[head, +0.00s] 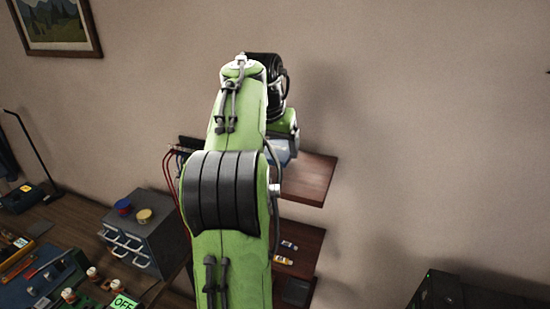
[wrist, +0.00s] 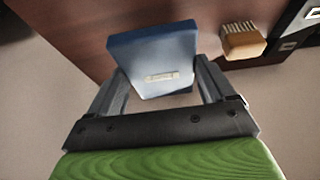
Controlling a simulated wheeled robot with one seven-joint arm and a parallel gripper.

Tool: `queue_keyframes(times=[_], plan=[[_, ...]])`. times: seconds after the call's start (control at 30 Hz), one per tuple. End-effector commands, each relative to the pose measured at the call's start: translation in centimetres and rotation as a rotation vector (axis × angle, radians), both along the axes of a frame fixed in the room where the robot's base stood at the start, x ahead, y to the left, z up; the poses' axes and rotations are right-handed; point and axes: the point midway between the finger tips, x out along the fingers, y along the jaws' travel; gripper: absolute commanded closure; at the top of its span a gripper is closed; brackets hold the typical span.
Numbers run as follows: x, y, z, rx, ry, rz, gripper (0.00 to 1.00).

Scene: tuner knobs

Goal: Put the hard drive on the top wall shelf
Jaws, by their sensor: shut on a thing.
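The hard drive (wrist: 153,50) is a flat blue box with a paler front face and a small label. In the wrist view my gripper (wrist: 160,72) is shut on it, with one finger on each side. The top wall shelf (head: 312,181) is a dark reddish-brown board on the wall, partly hidden behind my arm in the head view. In the wrist view its brown surface (wrist: 85,30) lies behind the drive. I cannot tell whether the drive touches the shelf. In the head view my arm hides most of the gripper.
A wooden brush (wrist: 243,42) is on the brown surface, right of the drive. A lower shelf (head: 306,241) holds small items. At left, a grey drawer cabinet (head: 150,235) stands on a workbench. A picture (head: 58,22) hangs upper left. A black box (head: 445,292) is at lower right.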

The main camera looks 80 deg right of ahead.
Motion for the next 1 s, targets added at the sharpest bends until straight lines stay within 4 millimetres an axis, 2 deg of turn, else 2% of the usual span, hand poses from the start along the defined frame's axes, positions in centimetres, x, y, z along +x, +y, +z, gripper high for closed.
queue_keyframes(times=[0.03,0.13,0.5,0.53,0.63,0.9,1.0], plan=[[0.0,0.1,-1.6,0.003,0.000,0.000,0.54],[-0.1,0.1,-3.3,0.002,-0.001,-0.002,0.54],[0.0,0.1,-3.8,-0.001,-0.001,0.000,0.54],[0.0,0.1,-3.9,0.000,0.000,0.000,0.16],[0.0,0.1,-3.8,0.001,0.000,0.000,0.01],[0.0,0.1,-3.7,0.002,0.000,-0.001,0.00],[0.0,0.2,-2.8,-0.001,0.000,-0.001,0.00]])
